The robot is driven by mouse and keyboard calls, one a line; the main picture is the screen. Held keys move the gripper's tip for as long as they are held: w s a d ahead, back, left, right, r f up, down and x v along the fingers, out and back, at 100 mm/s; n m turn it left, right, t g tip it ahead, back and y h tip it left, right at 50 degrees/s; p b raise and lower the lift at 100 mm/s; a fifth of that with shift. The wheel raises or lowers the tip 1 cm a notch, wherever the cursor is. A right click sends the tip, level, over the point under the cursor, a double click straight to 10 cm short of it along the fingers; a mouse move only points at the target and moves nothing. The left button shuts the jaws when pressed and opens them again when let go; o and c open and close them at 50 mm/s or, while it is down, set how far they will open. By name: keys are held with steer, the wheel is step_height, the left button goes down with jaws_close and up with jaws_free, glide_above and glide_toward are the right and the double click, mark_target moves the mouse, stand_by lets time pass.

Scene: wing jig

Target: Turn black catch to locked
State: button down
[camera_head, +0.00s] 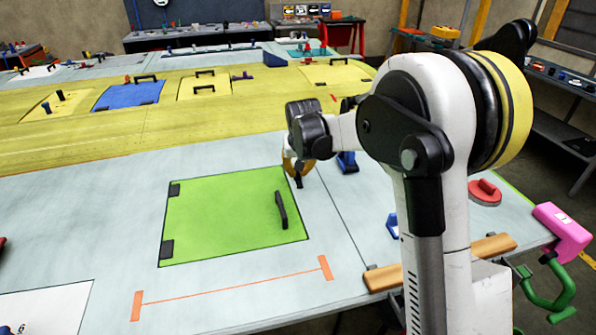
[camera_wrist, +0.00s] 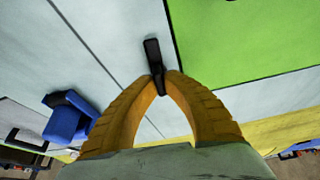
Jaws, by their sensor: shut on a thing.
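The black catch (camera_wrist: 153,54) is a small narrow bar on the pale surface in the wrist view, beside the edge of the green panel (camera_wrist: 245,40). It lies roughly along that edge and appears clear of the panel. My gripper (camera_wrist: 162,80) has its yellow fingers shut on the catch's near end. In the head view my gripper (camera_head: 297,165) points down at the far right corner of the green panel (camera_head: 225,215), with the catch (camera_head: 299,181) just below the fingertips. The fingers hide part of the catch.
A black handle (camera_head: 281,210) stands on the green panel's right side. A blue block (camera_head: 347,162) sits right of my gripper and also shows in the wrist view (camera_wrist: 68,117). A wooden strip (camera_head: 490,246) and a pink-and-green clamp (camera_head: 562,235) are at the right edge.

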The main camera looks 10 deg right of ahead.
steer(key=m, duration=0.2)
steer(key=m+h, duration=0.1)
steer(key=m, duration=0.1)
steer(key=shift+a+g+h, duration=0.15)
steer(key=shift+g+h, duration=0.15)
steer(key=shift+g, duration=0.1)
steer(key=m+g+h, duration=0.1)
steer(key=m, duration=0.3)
steer(key=shift+m+p, duration=0.35)
steer(key=shift+m, duration=0.05)
steer(key=m+g+h, duration=0.1)
steer(key=m, duration=0.2)
steer(key=shift+w, duration=0.1)
steer(key=m+g+p, duration=0.1)
steer(key=m, duration=0.3)
steer(key=shift+m+g, duration=0.3)
steer(key=shift+g, duration=0.1)
steer(key=c, duration=1.5)
jaws_free()
